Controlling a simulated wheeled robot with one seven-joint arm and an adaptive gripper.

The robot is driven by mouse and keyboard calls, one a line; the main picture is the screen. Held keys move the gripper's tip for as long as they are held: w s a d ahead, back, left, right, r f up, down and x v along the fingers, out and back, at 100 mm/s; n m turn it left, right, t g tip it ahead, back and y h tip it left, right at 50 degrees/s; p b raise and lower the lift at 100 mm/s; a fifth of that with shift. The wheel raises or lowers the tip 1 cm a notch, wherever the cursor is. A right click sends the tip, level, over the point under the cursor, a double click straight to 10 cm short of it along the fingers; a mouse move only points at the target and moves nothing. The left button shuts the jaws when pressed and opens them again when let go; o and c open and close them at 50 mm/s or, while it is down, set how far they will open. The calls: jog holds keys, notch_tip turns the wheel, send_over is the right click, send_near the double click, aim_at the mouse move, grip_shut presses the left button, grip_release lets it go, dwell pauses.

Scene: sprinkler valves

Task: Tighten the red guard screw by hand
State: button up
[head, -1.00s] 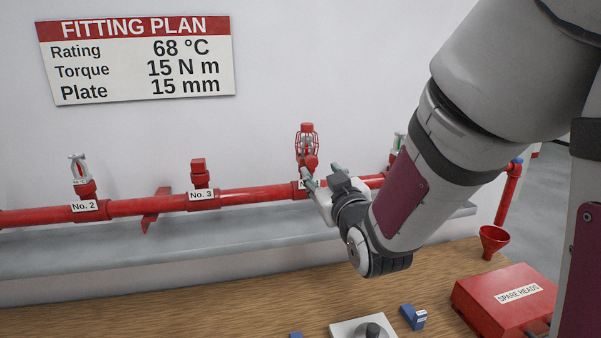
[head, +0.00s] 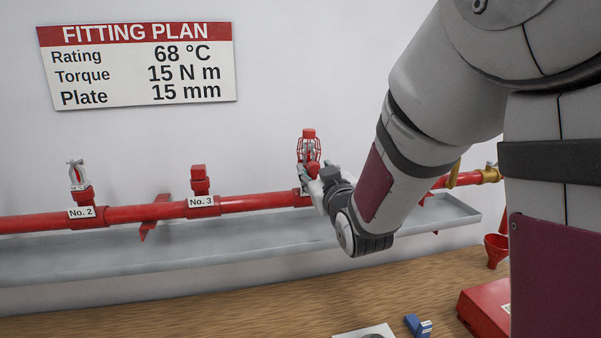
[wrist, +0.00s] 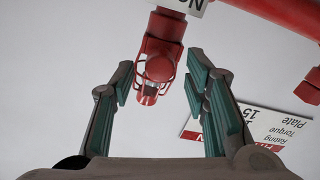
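The red wire guard (head: 309,148) encloses a sprinkler head on the red pipe, right of the No. 3 fitting. My gripper (wrist: 160,84) is open, with one finger on each side and visible gaps to the guard. In the head view my gripper (head: 313,182) is at the guard's lower part and hides some of it.
The red pipe (head: 250,202) runs along the wall above a grey ledge (head: 200,244). No. 2 head (head: 78,178) and No. 3 fitting (head: 199,180) stand left. A red case (head: 486,312), red funnel (head: 496,250) and blue box (head: 417,326) are on the wooden bench.

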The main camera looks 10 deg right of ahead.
grip_shut()
jog(key=shift+m+b, duration=0.3)
jog(key=m+b, duration=0.4)
jog(key=shift+w+d+f+m, duration=0.1)
jog(key=shift+d+m, duration=0.05)
jog(key=shift+m, duration=0.15)
jog(key=m+b, duration=0.5)
jog(key=b, duration=0.1)
jog(key=m+b, duration=0.4)
jog(key=shift+f+b, duration=0.15)
jog(key=shift+b, duration=0.15)
jog(key=m+b, duration=0.3)
jog(key=b, duration=0.1)
jog(key=shift+m, duration=0.4)
jog(key=m+b, duration=0.4)
jog(key=m, duration=0.1)
jog(key=shift+b, duration=0.35)
jog(key=shift+m, duration=0.4)
